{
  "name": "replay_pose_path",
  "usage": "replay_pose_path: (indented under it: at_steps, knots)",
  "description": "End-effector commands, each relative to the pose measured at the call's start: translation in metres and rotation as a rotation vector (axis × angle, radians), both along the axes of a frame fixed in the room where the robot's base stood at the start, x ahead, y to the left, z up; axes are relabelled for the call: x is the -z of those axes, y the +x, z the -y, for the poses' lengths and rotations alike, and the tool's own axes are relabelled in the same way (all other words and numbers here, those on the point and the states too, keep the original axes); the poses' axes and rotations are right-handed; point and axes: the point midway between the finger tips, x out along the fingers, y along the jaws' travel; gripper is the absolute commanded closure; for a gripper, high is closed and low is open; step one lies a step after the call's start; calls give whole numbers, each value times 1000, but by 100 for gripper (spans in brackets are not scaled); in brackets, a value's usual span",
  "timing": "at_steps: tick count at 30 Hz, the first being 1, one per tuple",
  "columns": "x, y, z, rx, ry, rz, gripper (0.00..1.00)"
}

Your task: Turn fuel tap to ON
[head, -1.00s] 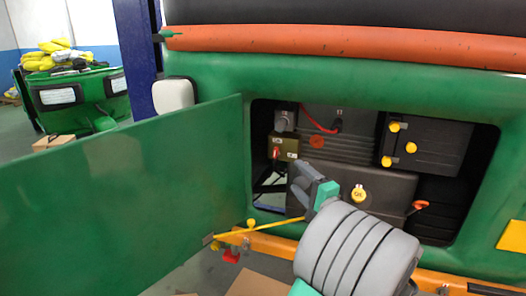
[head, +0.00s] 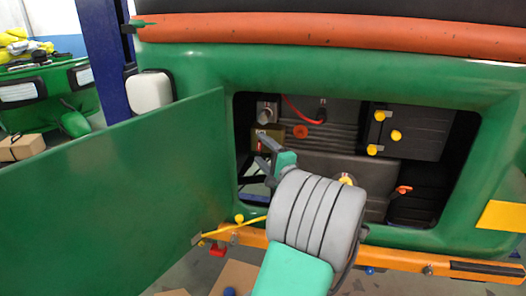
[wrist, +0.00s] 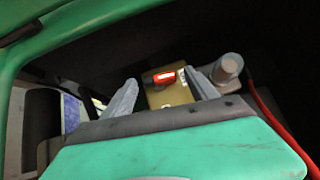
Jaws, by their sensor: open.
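The fuel tap is a red lever (wrist: 165,77) on an olive-brown box (wrist: 168,95) with small white lettering, inside the open engine bay. In the head view the box (head: 264,131) shows only its upper part; my gripper hides the lever there. My gripper (head: 265,155) is open and empty, reaching into the bay at its left side. In the wrist view my gripper's grey fingers (wrist: 163,93) stand apart on either side of the box. The lever shows between and slightly beyond them. I cannot tell whether any finger touches the box.
A grey cylindrical part (wrist: 232,65) sits close beside the right finger, with a red cable (wrist: 268,105) nearby. The green hatch door (head: 110,190) stands open at left. Yellow caps (head: 396,135) and a red-orange lever (head: 403,189) are farther right in the bay.

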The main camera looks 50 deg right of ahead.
Motion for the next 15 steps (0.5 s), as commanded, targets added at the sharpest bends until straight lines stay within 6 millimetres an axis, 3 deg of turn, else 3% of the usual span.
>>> replay_pose_path:
  at_steps: [15]
  knots:
    - [0, 0, 0, 0, 0, 0, 71]
